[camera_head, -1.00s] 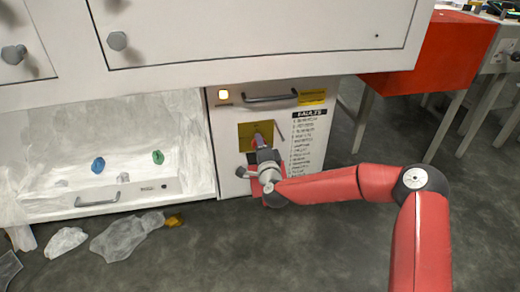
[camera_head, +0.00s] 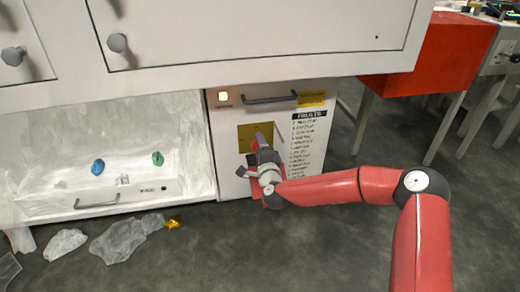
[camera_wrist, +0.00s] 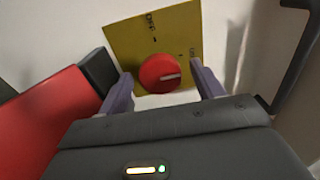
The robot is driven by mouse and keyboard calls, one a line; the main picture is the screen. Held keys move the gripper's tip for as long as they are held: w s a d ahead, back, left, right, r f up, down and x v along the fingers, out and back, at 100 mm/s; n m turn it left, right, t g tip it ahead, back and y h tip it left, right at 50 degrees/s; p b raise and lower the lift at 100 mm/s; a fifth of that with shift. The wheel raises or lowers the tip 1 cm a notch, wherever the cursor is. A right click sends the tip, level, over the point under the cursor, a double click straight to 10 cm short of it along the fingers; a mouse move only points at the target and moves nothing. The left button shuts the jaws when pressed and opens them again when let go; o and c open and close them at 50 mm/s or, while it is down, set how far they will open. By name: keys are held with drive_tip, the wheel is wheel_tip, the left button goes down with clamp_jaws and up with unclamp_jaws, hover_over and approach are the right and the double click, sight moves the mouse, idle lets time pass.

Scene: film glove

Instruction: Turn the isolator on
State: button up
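The isolator is a round red knob (camera_wrist: 160,73) with a pale line across its right part. In the head view the plate (camera_head: 245,131) is on the white cabinet front, and my gripper hides the knob. My gripper (camera_wrist: 163,86) is open, its two purple-grey fingers either side of the knob, with gaps showing in the wrist view. I cannot tell how far the fingertips reach along it. In the head view my gripper (camera_head: 260,143) is close in front of the plate.
A lit square lamp (camera_head: 223,96) and a dark bar handle (camera_head: 269,99) are above the plate. A FAULTS list (camera_head: 309,140) is to its right. A red box (camera_head: 430,55) on legs stands at right. Crumpled plastic (camera_head: 125,238) lies on the floor at left.

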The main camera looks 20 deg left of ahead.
drive_tip(key=v, duration=0.8)
drive_tip(key=shift+p, duration=0.4)
drive_tip(key=shift+w, duration=0.1)
